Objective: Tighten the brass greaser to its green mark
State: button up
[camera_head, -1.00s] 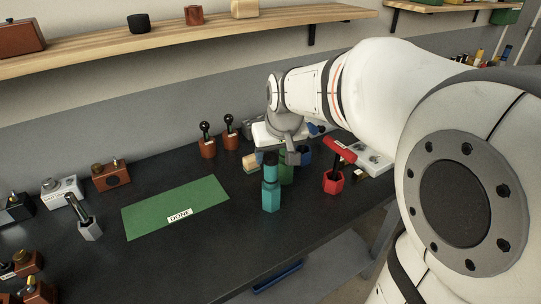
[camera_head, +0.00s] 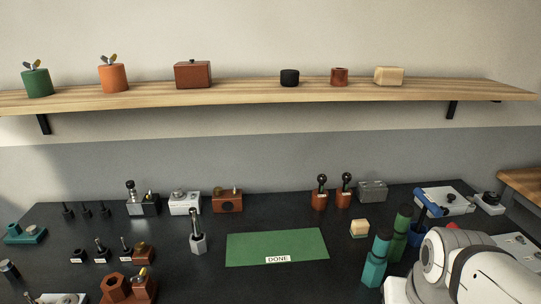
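I cannot tell for sure which thing is the brass greaser. A brown block with brass-coloured fittings on top (camera_head: 227,202) stands at the back, left of the middle. A second brown block with a brass-coloured top piece (camera_head: 143,254) stands further left. A brown fixture with a hexagonal part and a brass-coloured piece (camera_head: 128,289) is at the lower left, cut by the frame edge. No green mark can be made out on any of them. My white arm fills the lower right corner, and my gripper does not show.
A green mat labelled DONE (camera_head: 300,243) lies mid-bench. A teal bottle-like object (camera_head: 376,261) and a dark green one (camera_head: 399,233) stand beside my arm. A grey hexagonal holder with a black-handled tool (camera_head: 198,242) stands left of the mat. A wooden shelf (camera_head: 250,95) runs above.

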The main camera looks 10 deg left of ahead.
aim_at(140, 248)
jog(key=u, duration=1.85)
